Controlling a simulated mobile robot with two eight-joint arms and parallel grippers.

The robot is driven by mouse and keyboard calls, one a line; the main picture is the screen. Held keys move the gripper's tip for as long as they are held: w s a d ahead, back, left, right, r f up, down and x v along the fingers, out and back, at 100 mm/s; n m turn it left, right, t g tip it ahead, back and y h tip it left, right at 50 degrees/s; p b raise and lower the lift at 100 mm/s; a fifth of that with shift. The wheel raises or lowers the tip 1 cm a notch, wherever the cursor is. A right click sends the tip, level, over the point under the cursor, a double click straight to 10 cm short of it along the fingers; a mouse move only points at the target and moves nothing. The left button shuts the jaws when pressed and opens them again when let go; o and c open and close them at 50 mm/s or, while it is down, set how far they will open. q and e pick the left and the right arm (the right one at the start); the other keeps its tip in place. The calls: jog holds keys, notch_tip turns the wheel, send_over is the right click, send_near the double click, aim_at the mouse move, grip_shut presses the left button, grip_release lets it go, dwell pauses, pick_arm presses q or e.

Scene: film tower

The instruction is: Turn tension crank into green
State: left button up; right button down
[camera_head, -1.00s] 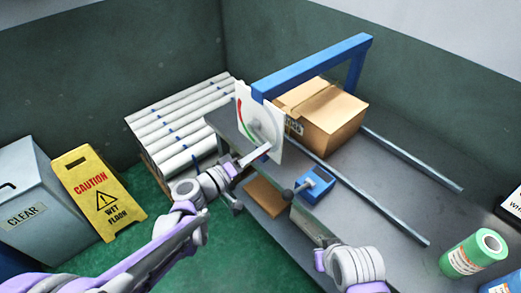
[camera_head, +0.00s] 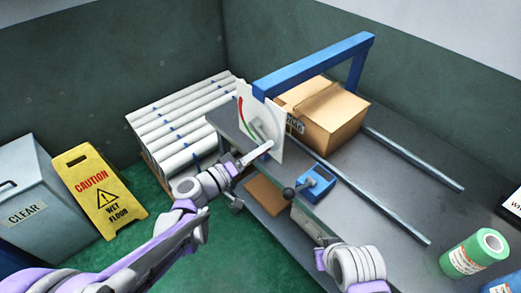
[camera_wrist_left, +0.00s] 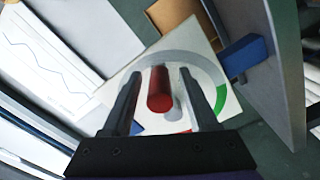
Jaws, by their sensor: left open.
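The white dial plate (camera_head: 276,112) stands upright at the near-left end of the bench under the blue frame. It carries a coloured arc with red and green parts, and its green part (camera_wrist_left: 230,106) shows lower right in the left wrist view. The crank's red cylindrical handle (camera_wrist_left: 160,90) stands out from the plate. A grey crank arm (camera_wrist_left: 177,107) shows partly behind it. My left gripper (camera_head: 268,147) is at the plate; in its wrist view the open fingers (camera_wrist_left: 160,76) lie on either side of the handle, with gaps. My right arm's gripper is unclear at lower centre.
A cardboard box (camera_head: 330,118) sits behind the dial under the blue frame (camera_head: 315,66). A blue lever box (camera_head: 318,182) and two metal rails (camera_head: 360,190) are on the bench. White rolls (camera_head: 180,120) and a yellow caution sign (camera_head: 98,190) stand left. A green roll (camera_head: 470,253) is right.

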pick_arm(q)
jog(key=v, duration=1.1)
jog(key=shift+b, duration=0.3)
jog(key=shift+d, duration=0.1)
